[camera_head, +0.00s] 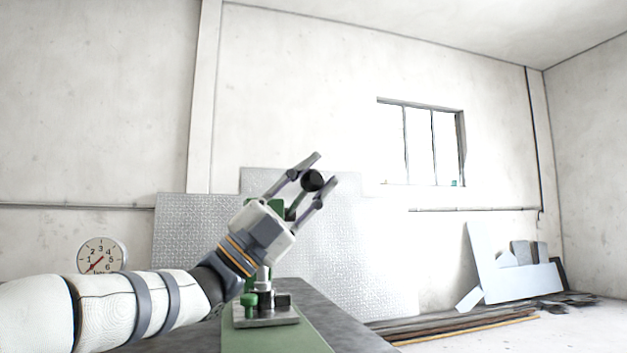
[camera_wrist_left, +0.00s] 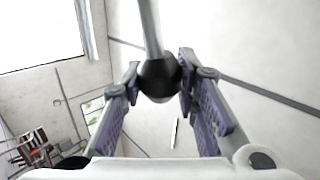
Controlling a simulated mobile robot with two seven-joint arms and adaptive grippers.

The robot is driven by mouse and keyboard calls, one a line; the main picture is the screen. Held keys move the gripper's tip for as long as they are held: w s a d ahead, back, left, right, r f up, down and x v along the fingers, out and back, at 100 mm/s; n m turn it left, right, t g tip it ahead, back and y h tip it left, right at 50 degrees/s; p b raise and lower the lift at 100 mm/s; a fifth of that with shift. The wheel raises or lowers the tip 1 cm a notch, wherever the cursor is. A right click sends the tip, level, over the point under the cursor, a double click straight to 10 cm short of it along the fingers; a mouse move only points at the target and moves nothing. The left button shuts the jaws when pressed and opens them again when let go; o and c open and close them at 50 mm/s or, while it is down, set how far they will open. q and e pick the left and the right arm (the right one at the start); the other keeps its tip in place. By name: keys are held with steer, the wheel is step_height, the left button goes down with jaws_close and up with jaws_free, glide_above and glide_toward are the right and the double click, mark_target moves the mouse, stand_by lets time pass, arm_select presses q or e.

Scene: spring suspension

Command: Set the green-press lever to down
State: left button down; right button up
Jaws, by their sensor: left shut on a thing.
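The green press stands on the table, with its metal base plate (camera_head: 266,314) and some green parts (camera_head: 249,300) showing below my left arm. Much of its body is hidden behind my left gripper and wrist. The lever points up and to the right and ends in a dark round knob (camera_head: 312,181). In the left wrist view the knob (camera_wrist_left: 158,80) sits between the fingers, with the grey lever rod (camera_wrist_left: 150,28) running up from it. My left gripper (camera_head: 321,171) is shut on the knob. My right gripper is not in view.
The grey table (camera_head: 310,300) carries a green strip (camera_head: 285,341) under the press. A round dial gauge (camera_head: 101,256) stands at the left, behind my arm. Metal sheets (camera_head: 375,240) lean on the back wall. Boards lie on the floor at right. The air above the press looks clear.

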arm_select(q)
steer(key=shift+d+f, duration=0.1)
steer(key=shift+f, duration=0.15)
steer(key=c, duration=1.2)
jaws_free()
steer(key=shift+r, duration=0.1)
steer(key=v, duration=0.5)
steer(key=s+a, duration=0.1)
steer(key=a, duration=0.3)
steer(key=s+a, duration=0.1)
steer(key=a, duration=0.2)
steer(key=s+a, duration=0.1)
steer(key=a, duration=0.3)
steer(key=shift+s+a, duration=0.1)
steer(key=shift+a, duration=0.3)
